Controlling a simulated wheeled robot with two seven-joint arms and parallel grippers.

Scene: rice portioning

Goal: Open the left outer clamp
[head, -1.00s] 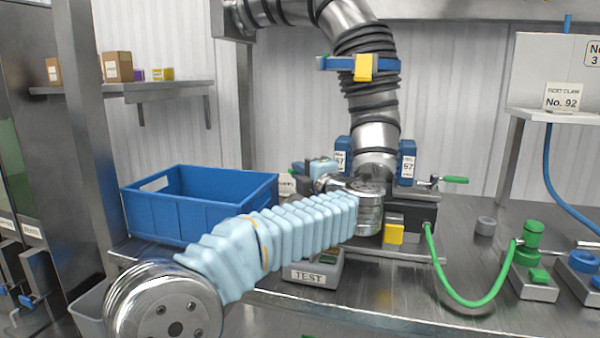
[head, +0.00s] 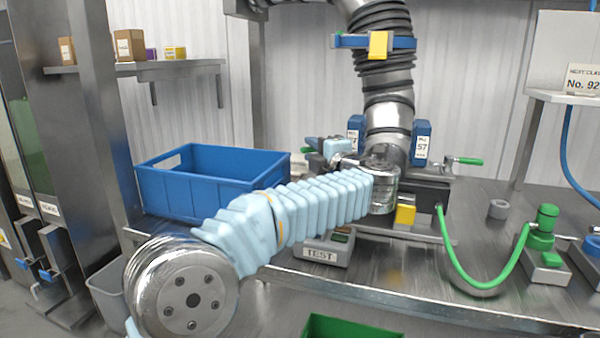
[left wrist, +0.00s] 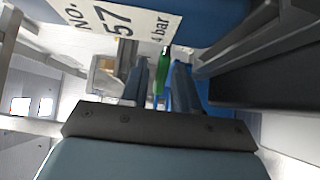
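The left outer clamp shows a green handle tip (head: 307,150) at the left of the pipe joint, beside the left blue block (head: 356,128). Most of this clamp is hidden behind my left wrist and gripper. My left gripper (head: 318,158) is at this clamp, mostly hidden in the head view. In the left wrist view, its two fingers (left wrist: 160,80) stand apart with the green handle (left wrist: 163,62) between them. A gap shows beside the handle, and I cannot tell whether either finger touches it. A similar green-handled clamp (head: 465,161) is on the right side. My right gripper is out of view.
A blue crate (head: 205,185) stands left of the joint. The large ribbed pipe (head: 388,85) rises behind it. A TEST box (head: 322,250) is below my forearm. A green hose (head: 470,285) and a grey ring (head: 498,208) are at right. A green bin (head: 350,327) is at the bottom.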

